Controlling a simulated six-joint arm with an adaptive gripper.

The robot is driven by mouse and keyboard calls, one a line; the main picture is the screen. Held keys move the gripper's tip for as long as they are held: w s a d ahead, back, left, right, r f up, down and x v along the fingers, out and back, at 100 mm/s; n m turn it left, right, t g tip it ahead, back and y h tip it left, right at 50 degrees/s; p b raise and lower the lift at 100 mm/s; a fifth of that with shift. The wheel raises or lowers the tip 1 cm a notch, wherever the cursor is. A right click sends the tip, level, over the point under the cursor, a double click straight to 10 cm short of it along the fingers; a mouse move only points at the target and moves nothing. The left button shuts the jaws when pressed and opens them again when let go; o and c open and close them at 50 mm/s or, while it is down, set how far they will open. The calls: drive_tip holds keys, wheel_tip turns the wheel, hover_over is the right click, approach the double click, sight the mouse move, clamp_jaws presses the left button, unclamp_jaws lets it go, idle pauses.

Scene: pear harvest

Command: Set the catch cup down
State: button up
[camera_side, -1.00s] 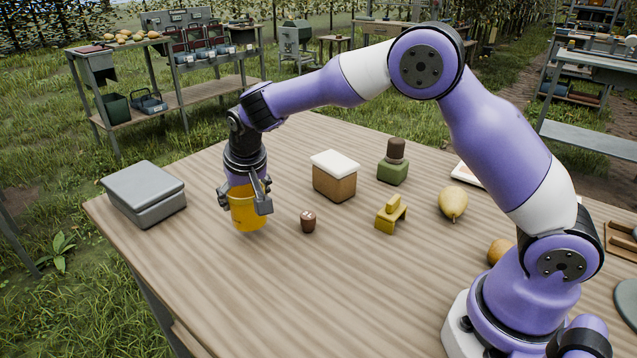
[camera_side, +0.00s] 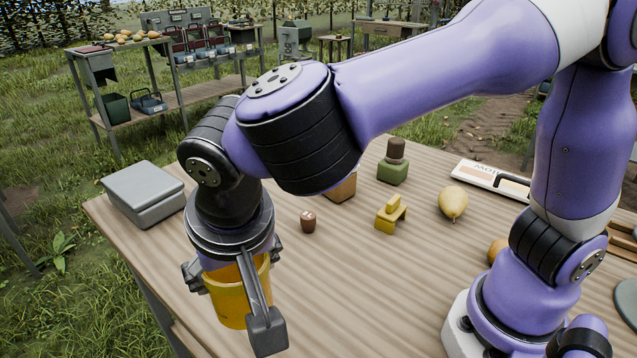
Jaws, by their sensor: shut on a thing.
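The catch cup (camera_side: 228,301) is a yellow-orange cup at the lower left of the side view. My gripper (camera_side: 232,308) points down with its fingers on either side of the cup and is shut on it. The cup is upright or nearly so. It appears to be above the near left part of the wooden table (camera_side: 350,310); I cannot tell the exact gap under it. The near finger hides part of the cup's right side.
A grey lidded box (camera_side: 145,195) stands at the table's left edge. A small brown pot (camera_side: 308,222), a yellow block (camera_side: 390,214), a green block with a brown top (camera_side: 393,168) and a pear (camera_side: 453,202) lie farther right. The front middle of the table is bare.

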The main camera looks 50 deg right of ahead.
drive_tip(key=shift+s+a, duration=0.2)
drive_tip(key=shift+s, duration=0.65)
drive_tip(key=shift+d+f, duration=0.15)
drive_tip(key=shift+f, duration=0.05)
drive_tip(key=w+d+f, duration=0.2)
drive_tip(key=w, duration=0.1)
drive_tip(key=w+d+f, duration=0.4)
drive_tip(key=w, duration=0.1)
drive_tip(key=shift+w+d+f, duration=0.15)
drive_tip(key=shift+w+f, duration=0.15)
drive_tip(key=shift+f, duration=2)
drive_tip(key=shift+f, duration=0.15)
drive_tip(key=o, duration=0.9)
